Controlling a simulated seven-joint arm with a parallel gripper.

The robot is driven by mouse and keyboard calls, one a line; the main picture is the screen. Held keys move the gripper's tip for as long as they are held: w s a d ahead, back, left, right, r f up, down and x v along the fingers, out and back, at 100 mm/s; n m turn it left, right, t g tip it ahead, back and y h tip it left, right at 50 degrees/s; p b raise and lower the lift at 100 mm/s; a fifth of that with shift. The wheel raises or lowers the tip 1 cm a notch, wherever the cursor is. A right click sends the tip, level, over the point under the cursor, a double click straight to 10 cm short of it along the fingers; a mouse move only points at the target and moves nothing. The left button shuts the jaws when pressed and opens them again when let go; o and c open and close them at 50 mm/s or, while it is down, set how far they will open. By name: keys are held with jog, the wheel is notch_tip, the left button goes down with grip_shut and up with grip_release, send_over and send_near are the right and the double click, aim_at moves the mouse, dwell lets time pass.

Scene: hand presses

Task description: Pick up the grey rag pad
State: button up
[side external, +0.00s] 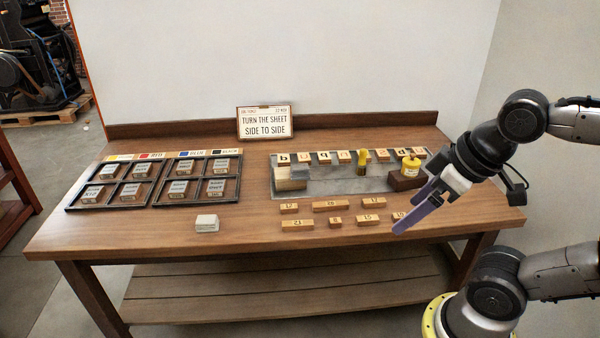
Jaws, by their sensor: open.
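A small pale grey block-like pad (207,223), which looks like the grey rag pad, lies on the bare front of the wooden table (150,240), left of centre. My gripper (408,214), with purple fingers, is at the right side of the table, tilted down and to the left. It is open, with nothing visible between its fingers. It is well to the right of the pad and apart from it.
Several numbered wooden blocks (331,206) lie between gripper and pad. Dark divided trays (155,182) stand left; a sign (265,122) stands behind.

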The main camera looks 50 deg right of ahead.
jog(key=w+a+r+n+y, duration=0.2)
jog(key=w+r+n, duration=0.6)
jog(key=w+r, duration=0.35)
jog(key=n+y, duration=0.2)
send_over(300, 166)
jog(key=s+a, duration=0.1)
jog(key=s, duration=0.3)
notch_tip(300, 166, down, 12)
jog(key=d+f+m+g, duration=0.1)
jog(key=d+f+m, duration=0.1)
jog(key=d+f, duration=0.5)
jog(key=shift+y, duration=0.3)
jog(key=x, duration=0.5)
jog(key=s+x, duration=0.1)
jog(key=x, duration=0.8)
jog(key=shift+s+a+f, duration=0.2)
jog(key=shift+a+f, duration=0.25)
jog(key=shift+f, duration=0.05)
grip_shut()
jog(key=shift+r, duration=0.1)
